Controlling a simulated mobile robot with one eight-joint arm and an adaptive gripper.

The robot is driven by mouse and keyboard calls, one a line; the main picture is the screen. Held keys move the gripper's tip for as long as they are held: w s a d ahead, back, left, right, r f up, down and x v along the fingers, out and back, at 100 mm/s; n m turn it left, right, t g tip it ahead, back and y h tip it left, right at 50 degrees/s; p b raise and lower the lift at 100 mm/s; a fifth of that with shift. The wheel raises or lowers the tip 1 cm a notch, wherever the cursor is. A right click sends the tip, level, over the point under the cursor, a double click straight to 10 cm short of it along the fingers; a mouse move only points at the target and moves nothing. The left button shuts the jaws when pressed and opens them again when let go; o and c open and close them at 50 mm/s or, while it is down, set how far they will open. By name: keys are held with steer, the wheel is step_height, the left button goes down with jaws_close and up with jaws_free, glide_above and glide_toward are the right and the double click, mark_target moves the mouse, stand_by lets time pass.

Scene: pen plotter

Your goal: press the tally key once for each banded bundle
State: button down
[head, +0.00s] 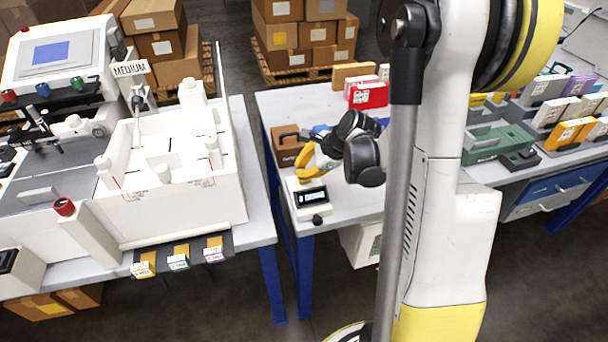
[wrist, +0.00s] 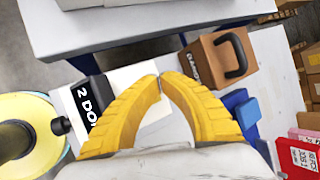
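The tally counter (head: 313,198) is a small white box with a dark display, on the table's near left corner in the head view. A round black knob (head: 318,220), possibly its key, sticks out at its front. In the wrist view the counter's dark display (wrist: 91,103) shows "2" and partly hidden lettering beside the left finger. My gripper (head: 301,166) is just above and behind the counter. Its yellow fingers (wrist: 160,77) meet at the tips with nothing visible between them. I cannot make out any bundle as banded for certain.
A brown box with a black handle (wrist: 222,60) stands close to the right finger. Blue pieces (wrist: 241,110) and a red box (wrist: 300,156) lie farther right. A gap separates this table from the plotter table (head: 245,150). Trays with packs (head: 560,120) stand at the right.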

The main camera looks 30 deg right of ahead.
steer(key=shift+r+p, duration=0.3)
steer(key=shift+r, duration=0.35)
steer(key=shift+r, duration=0.1)
step_height(320, 180, up, 5)
steer(key=p, duration=0.3)
steer(key=shift+p, duration=0.4)
stand_by(1.4)
steer(key=n, duration=0.1)
steer(key=r+n+p, duration=0.1)
steer(key=n, duration=0.1)
steer(key=shift+n, duration=0.3)
steer(key=r+n+p, duration=0.1)
steer(key=n, duration=0.3)
steer(key=n+p, duration=0.1)
steer(key=n, duration=0.4)
steer(key=r+n+p, duration=0.1)
steer(key=n+p, duration=0.1)
steer(key=n, duration=0.2)
steer(key=shift+s+a+r+n, duration=0.1)
steer(key=shift+a+r+n, duration=0.2)
steer(key=shift+n, duration=0.1)
